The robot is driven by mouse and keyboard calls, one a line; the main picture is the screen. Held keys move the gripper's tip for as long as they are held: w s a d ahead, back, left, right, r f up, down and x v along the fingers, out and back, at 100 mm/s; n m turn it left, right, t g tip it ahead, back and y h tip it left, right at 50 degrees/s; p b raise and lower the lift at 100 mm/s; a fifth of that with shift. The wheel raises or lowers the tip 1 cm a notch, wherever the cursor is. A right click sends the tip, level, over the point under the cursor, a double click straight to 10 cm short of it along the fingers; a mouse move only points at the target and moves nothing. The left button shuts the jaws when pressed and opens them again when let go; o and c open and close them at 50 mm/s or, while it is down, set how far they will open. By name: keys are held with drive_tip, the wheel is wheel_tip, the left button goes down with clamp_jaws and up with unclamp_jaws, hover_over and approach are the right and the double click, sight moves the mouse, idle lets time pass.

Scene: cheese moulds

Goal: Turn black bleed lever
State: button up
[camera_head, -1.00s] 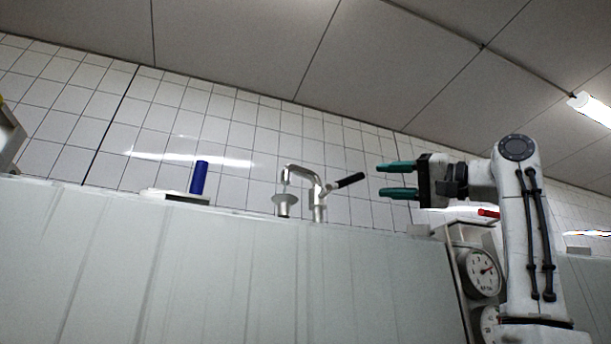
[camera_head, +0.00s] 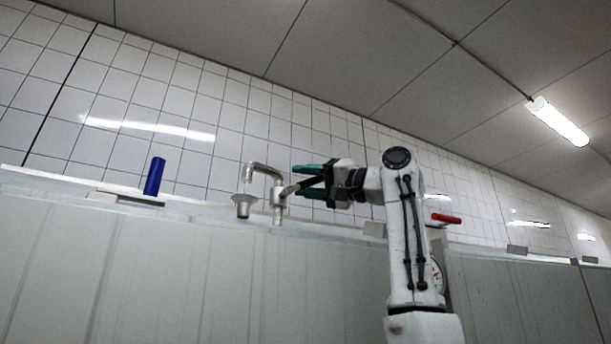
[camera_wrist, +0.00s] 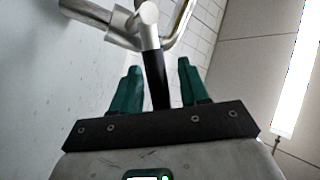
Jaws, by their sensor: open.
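The black bleed lever (camera_wrist: 155,78) sits on a metal tap (camera_head: 277,200) with a bent spout. In the wrist view the lever's black grip lies between the two green fingers of my gripper (camera_wrist: 159,68), nearer the left finger, with gaps on both sides. In the head view my gripper (camera_head: 297,180) is open, its fingers reaching left toward the tap and on either side of the lever, which is partly hidden by them. The palm end of the grip is hidden by the black bar of the gripper.
A metal funnel (camera_head: 243,204) stands under the spout. A blue cylinder (camera_head: 154,176) stands to the left on the ledge. A red handle (camera_head: 446,218) is to the right, behind my arm. A tiled wall (camera_head: 230,110) is behind.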

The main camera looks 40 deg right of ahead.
drive_tip(key=shift+w, duration=0.1)
drive_tip(key=shift+c, duration=0.4)
clamp_jaws()
